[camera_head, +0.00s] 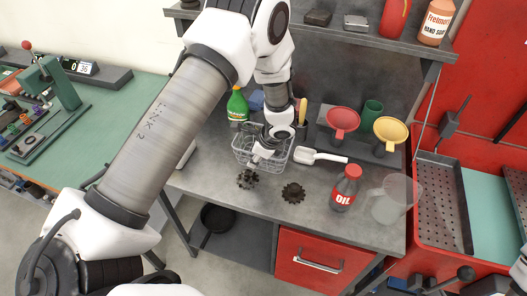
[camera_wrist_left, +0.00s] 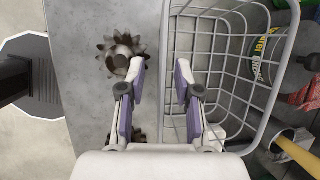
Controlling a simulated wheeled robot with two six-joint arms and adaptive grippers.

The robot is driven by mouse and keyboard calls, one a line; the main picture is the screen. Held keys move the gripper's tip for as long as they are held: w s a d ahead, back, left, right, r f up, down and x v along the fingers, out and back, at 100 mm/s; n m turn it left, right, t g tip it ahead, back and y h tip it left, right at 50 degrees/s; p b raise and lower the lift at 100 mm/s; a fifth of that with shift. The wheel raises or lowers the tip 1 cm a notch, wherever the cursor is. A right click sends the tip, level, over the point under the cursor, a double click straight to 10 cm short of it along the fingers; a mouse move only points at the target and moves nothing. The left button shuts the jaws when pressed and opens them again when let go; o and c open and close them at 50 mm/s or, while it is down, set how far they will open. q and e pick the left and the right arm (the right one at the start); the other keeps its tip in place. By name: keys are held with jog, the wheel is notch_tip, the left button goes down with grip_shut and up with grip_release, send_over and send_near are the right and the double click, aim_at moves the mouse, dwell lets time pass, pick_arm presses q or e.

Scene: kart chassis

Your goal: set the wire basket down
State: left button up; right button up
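The wire basket (camera_head: 240,157) is a grey open mesh basket. It appears to rest upright on the grey workbench (camera_head: 222,183). In the left wrist view the basket (camera_wrist_left: 228,58) fills the right half. My left gripper (camera_head: 258,157) is low at the basket's near side. In the left wrist view its two purple-padded fingers (camera_wrist_left: 160,80) are apart, one on each side of the basket's near wall, with gaps visible.
Two dark gears (camera_head: 293,193) (camera_head: 247,179) lie in front of the basket. A shelf (camera_head: 340,35) hangs above.

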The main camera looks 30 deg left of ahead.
pick_arm(q)
jog(key=shift+w+f, duration=0.1)
jog(key=shift+f, duration=0.15)
jog(key=shift+r, duration=0.1)
grip_shut()
